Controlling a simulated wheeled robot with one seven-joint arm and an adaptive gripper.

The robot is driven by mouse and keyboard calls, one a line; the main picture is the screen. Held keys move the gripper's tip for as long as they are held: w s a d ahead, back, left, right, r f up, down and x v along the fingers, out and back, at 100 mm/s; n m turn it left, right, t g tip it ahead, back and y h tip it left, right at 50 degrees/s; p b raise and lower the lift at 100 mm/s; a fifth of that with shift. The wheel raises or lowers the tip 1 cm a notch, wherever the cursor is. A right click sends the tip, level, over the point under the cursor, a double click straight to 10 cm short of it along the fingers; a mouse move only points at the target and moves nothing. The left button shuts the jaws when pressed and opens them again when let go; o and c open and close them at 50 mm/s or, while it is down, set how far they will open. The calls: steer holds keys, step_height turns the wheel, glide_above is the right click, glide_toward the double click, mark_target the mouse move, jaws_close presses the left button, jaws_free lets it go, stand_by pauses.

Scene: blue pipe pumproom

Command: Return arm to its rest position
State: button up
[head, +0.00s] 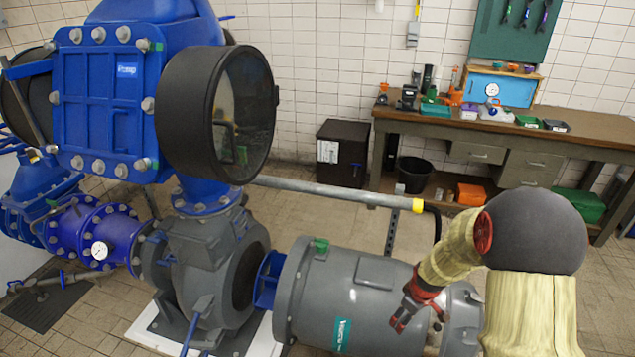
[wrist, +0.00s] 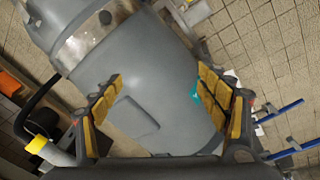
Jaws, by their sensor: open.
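My gripper (head: 408,307) shows in the head view at the lower right, in front of the large grey motor (head: 345,285). In the wrist view my gripper (wrist: 160,92) has its two yellow-padded fingers spread wide apart, with nothing between them. The grey motor housing (wrist: 150,75) fills the middle of that view beyond the fingers, and they look apart from it. My arm, in a pale yellow cover with a dark round joint, bends down toward the motor on the right of the head view. Its lower part runs out of the frame.
A blue pump (head: 110,105) with a wide black-rimmed opening stands at the left. A grey pipe with a yellow band (head: 340,192) runs behind the motor, close to my arm. A workbench (head: 500,130) with tools stands along the back wall. Tiled floor (head: 330,215) is open before it.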

steer(key=s+a+r+m+t, duration=0.15)
steer(key=s+r, duration=0.25)
steer(key=r, duration=0.6)
steer(key=s+a+r+m, duration=0.2)
steer(key=s+a+r, duration=0.15)
steer(key=r, duration=0.75)
steer(key=s+a+r+m, duration=0.1)
steer(key=s+r, duration=0.2)
steer(key=s, duration=0.4)
steer(key=s+a+r+m+t+b, duration=0.1)
steer(key=s+r+m, duration=0.1)
steer(key=s+r, duration=0.2)
steer(key=s+a+r+m, duration=0.1)
steer(key=s+a+r, duration=0.1)
steer(key=s, duration=0.7)
steer(key=shift+v, duration=0.9)
